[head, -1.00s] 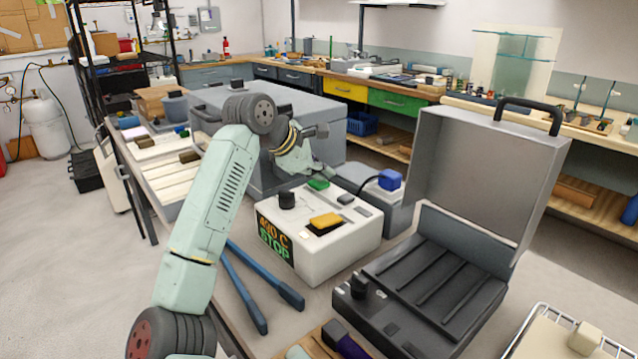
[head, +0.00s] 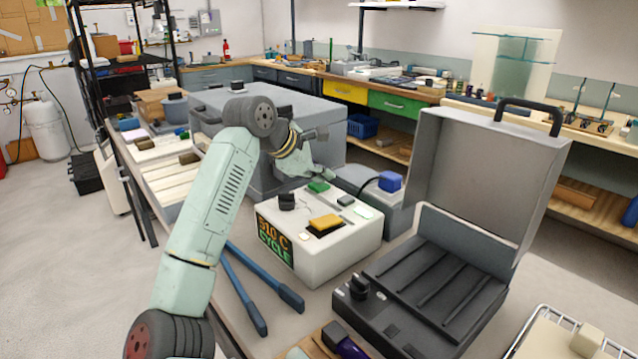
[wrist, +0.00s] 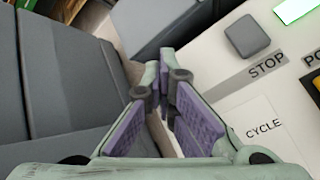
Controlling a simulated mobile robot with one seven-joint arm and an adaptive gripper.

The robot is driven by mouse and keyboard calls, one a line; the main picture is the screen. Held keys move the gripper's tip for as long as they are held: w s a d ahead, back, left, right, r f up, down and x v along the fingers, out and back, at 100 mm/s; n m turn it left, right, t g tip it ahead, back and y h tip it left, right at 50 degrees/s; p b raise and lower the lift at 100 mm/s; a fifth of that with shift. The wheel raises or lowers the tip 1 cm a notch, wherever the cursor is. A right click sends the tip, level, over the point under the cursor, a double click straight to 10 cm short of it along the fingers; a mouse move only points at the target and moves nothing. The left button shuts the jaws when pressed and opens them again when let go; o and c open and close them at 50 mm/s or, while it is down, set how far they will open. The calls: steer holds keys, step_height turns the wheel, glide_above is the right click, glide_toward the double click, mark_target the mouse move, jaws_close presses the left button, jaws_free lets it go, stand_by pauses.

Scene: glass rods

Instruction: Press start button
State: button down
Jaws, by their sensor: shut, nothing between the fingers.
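The white control box (head: 335,258) stands on the bench, with a green button (head: 318,187) at its back edge. The box's front display (head: 275,240) reads 510 C and CYCLE. My gripper (head: 331,174) is shut and empty, just above and behind the green button. In the wrist view its fingertips (wrist: 167,55) are left of the grey button, and I see no contact.
A black knob (head: 286,201) and a yellow switch (head: 326,222) are also on the box top. A large grey unit (head: 235,110) stands behind my arm. An open grey case (head: 430,290) is to the right. Blue-handled tongs (head: 285,292) lie in front.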

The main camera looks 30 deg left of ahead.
mark_target(321, 186)
steer(key=shift+r+p, duration=0.35)
steer(key=shift+r, duration=0.35)
steer(key=shift+r+p, duration=1.65)
steer(key=shift+r, duration=0.95)
steer(key=shift+f, duration=0.1)
